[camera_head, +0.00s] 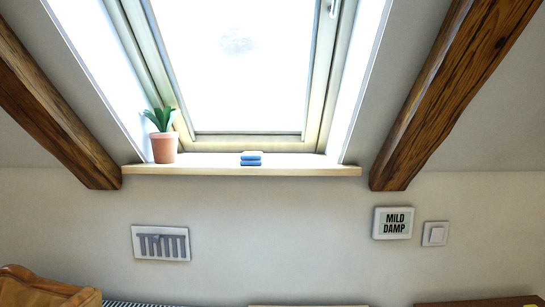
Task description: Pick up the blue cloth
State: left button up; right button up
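The blue cloth (251,159) is small and looks folded, with a lighter band across its middle. It lies on the wooden window sill (310,171), near the middle of its length and close to the front edge. Neither of my grippers shows in the head view, and nothing touches the cloth.
A potted plant (164,146) stands on the sill left of the cloth. Sloping wooden beams flank the window (240,70). Wooden furniture (45,288) edges show below.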

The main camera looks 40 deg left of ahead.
aim_at(254, 158)
jog(key=i, duration=0.3)
jog(key=u, duration=1.2)
